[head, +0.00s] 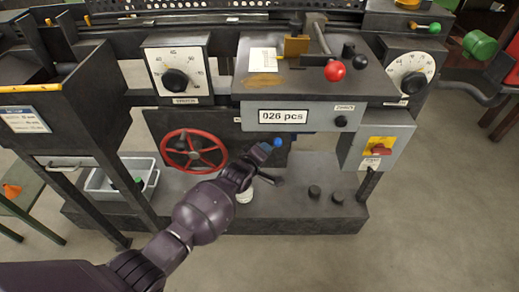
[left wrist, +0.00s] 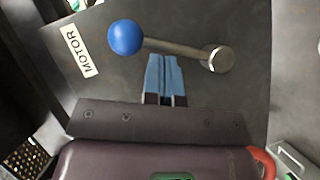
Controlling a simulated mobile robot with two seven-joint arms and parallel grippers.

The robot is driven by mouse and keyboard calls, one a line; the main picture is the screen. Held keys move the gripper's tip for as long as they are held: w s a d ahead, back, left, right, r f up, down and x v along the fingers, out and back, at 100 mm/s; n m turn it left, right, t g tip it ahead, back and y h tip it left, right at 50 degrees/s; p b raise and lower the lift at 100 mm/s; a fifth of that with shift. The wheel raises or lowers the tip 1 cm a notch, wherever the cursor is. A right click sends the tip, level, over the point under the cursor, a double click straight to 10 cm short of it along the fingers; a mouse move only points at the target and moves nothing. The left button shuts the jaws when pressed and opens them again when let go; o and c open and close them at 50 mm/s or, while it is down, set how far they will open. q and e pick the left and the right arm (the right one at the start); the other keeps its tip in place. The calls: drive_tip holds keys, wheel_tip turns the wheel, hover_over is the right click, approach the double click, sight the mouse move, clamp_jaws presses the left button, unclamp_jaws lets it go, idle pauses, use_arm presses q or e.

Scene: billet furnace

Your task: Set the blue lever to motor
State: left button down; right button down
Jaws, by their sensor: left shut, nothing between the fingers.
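The blue lever shows in the left wrist view as a blue ball knob (left wrist: 125,37) on a metal rod (left wrist: 180,48) that runs to a round pivot (left wrist: 217,57). The knob points toward the white MOTOR label (left wrist: 78,50), with a small gap between them. In the head view the blue knob (head: 277,142) is just beyond my left gripper (head: 264,149). The left gripper also shows in the left wrist view (left wrist: 165,75), its light blue fingers together and empty beside the rod. I cannot tell whether they touch it. My right gripper is out of view.
A red handwheel (head: 194,151) is left of my left gripper. Above are a counter display reading 026 pcs (head: 283,116) and a red-knobbed lever (head: 334,71). A yellow box with a red switch (head: 379,148) is at the right. The floor at the lower right is clear.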

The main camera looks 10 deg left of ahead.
use_arm(q)
drive_tip(key=shift+d+m, duration=0.25)
drive_tip(key=shift+m, duration=0.05)
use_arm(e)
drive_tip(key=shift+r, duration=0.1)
use_arm(q)
drive_tip(key=shift+f, duration=0.1)
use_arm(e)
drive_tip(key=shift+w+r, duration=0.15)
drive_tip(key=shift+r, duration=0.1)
